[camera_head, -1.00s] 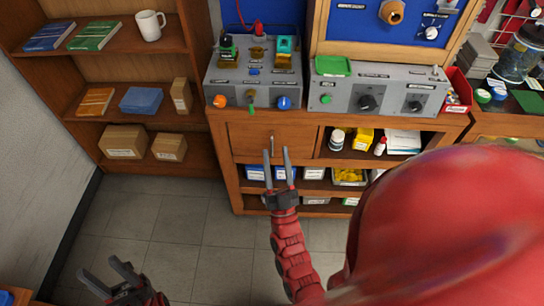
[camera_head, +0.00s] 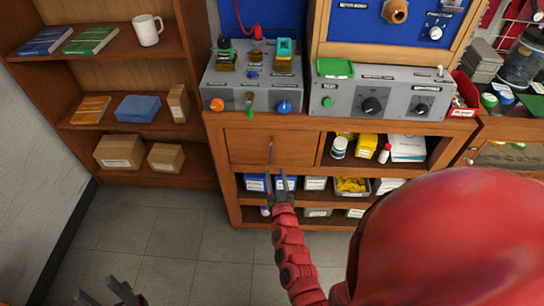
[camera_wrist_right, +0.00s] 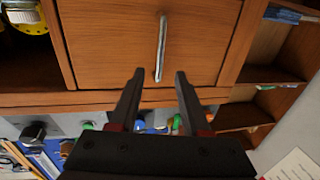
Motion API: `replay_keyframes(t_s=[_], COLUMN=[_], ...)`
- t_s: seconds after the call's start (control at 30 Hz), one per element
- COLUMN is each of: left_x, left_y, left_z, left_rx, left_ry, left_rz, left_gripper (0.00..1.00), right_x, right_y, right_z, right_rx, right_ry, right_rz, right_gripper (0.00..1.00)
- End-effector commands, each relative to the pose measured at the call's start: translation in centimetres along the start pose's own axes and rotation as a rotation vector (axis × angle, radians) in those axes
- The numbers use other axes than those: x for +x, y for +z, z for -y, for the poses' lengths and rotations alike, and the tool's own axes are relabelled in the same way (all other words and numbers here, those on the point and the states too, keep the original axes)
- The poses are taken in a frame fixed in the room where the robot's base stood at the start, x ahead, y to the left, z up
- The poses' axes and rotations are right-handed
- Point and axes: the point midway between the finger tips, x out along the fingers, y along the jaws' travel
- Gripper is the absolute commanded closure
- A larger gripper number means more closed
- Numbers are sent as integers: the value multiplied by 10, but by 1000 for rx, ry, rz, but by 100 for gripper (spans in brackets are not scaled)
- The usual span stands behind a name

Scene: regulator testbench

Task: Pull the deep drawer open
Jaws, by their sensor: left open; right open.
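The deep drawer (camera_head: 252,147) is a plain wooden front in the cabinet, flush and closed. Its thin upright metal handle (camera_head: 271,151) is near the middle of the front; the handle also shows in the right wrist view (camera_wrist_right: 162,45). My right gripper (camera_head: 278,174) is open in front of the drawer, below the handle in the head view. In the right wrist view, the open fingers (camera_wrist_right: 159,75) flank one end of the handle, with a gap on both sides; their depth to it is unclear. My left gripper (camera_head: 96,287) is open and empty at the lower left, partly cut off.
Grey control boxes (camera_head: 379,94) stand on the cabinet top above the drawer. Open shelves with boxes (camera_head: 315,184) lie below and right of it. A wooden bookcase (camera_head: 147,89) stands left. Grey floor (camera_head: 190,240) in front is clear. My red body part hides the lower right.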

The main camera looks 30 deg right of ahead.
Motion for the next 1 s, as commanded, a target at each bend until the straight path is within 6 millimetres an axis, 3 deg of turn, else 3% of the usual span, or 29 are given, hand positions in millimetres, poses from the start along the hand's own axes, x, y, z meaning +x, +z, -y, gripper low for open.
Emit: replay_keyframes(t_s=[0.2,0.4,0.87,1.0], left_x=[4,4,4,4], left_y=[-1,-1,-1,-1], left_z=[0,0,0,0], left_rx=[0,0,0,0], left_ry=[0,0,0,0], left_rz=[0,0,0,0], left_gripper=[50,50,50,50], right_x=[45,71,82,82], right_y=[-3,-1,0,0], right_z=[1,1,0,0], right_rx=[1,1,1,1], right_ry=[0,-1,0,1], right_rz=[-5,-3,-1,-1], right_gripper=[53,53,53,76])
